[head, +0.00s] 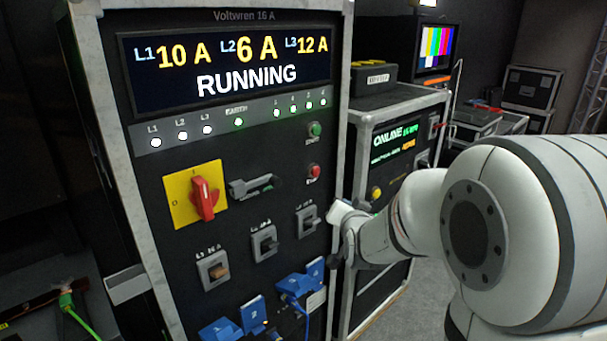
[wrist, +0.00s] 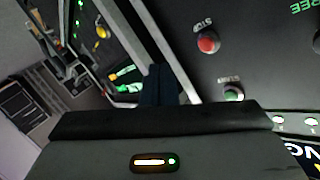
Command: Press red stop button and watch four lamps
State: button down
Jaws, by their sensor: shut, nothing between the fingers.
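The red stop button (head: 315,170) is on the front panel of the Voltwren cabinet, below the green start button (head: 314,130). In the wrist view, which is upside down, the stop button (wrist: 208,42) is right of my fingers. Four small numbered lamps (head: 293,109) glow pale green-white above the start button. Lamps L1 to L3 (head: 182,135) glow white and the earth lamp (head: 239,121) green. The display (head: 225,70) reads RUNNING with 10 A, 6 A and 12 A. My gripper (wrist: 160,82) is shut and empty, below and right of the button in the head view, not touching it.
A red rotary switch (head: 204,198) on a yellow plate is at the panel's left. Several breakers (head: 264,243) and blue sockets (head: 222,328) are below. A second cabinet (head: 396,105) with a green-lit display stands close on the right. Floor shows further right.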

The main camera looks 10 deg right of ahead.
aim_at(316, 172)
jog(key=shift+w+d+r+m+t+h+b, duration=0.1)
jog(key=shift+w+d+r+m+t+h, duration=0.25)
jog(key=shift+w+t, duration=0.3)
jog(key=shift+w+d+r+m+t+h+b, duration=0.1)
jog(key=shift+w+d+m+t+h+b, duration=0.15)
jog(key=shift+w+m+t, duration=0.45)
jog(key=shift+w+d+r+m+t+h, duration=0.25)
jog(key=shift+w+m+t+h, duration=0.15)
jog(key=shift+t, duration=0.35)
jog(key=shift+w+a, duration=0.1)
jog(key=w+a+p, duration=0.2)
jog(key=w+a, duration=0.3)
jog(key=w, duration=0.2)
jog(key=shift+w+a+b, duration=0.15)
jog(key=shift+b, duration=0.15)
dwell(0.6)
